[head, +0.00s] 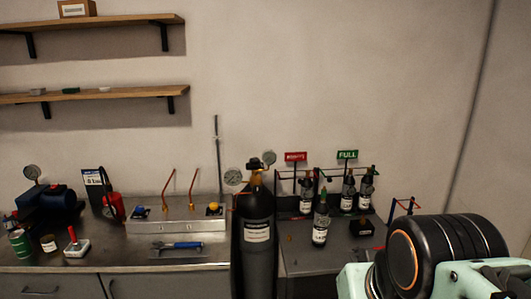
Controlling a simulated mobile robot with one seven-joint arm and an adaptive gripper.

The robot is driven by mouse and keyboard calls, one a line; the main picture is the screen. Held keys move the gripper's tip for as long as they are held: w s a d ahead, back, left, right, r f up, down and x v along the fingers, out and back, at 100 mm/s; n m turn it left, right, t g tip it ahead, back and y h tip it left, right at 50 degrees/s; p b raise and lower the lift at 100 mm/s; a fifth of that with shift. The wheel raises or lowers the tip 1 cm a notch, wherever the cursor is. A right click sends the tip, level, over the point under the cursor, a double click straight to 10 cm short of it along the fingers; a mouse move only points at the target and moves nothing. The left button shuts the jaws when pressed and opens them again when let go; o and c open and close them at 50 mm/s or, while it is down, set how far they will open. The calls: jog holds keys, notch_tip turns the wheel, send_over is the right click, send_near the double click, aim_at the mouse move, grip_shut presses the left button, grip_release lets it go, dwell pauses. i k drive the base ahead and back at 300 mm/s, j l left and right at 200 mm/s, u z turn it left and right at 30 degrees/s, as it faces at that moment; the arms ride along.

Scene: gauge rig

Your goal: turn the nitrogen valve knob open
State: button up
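A tall dark gas cylinder (258,243) with a white label stands upright at the front of the bench, in the middle of the head view. Its label is too small to read. A brass-coloured valve fitting (256,178) sits on its top, with a round gauge (233,177) to its left. Left of the cylinder, a metal rig box (178,227) carries a blue knob (141,211) and a yellow knob (213,208). I cannot tell which knob is the nitrogen one or how any is turned. My arm shows at the lower right; my gripper is out of view.
A blue-handled tool (181,245) lies before the rig box. Several small dark bottles stand by the red sign (295,156) and green FULL sign (347,155). A red extinguisher-like bottle (113,205) and a green can (20,243) are at left. Shelves hang above.

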aim_at(254, 161)
jog(key=i+j+z, duration=0.2)
jog(key=i, duration=0.25)
jog(key=i+j+z, duration=0.15)
jog(key=i+j, duration=0.2)
jog(key=i+j+z, duration=0.2)
jog(key=z, duration=0.15)
jog(key=i+j+z, duration=0.2)
jog(key=z, duration=0.15)
jog(key=i+j+u, duration=0.35)
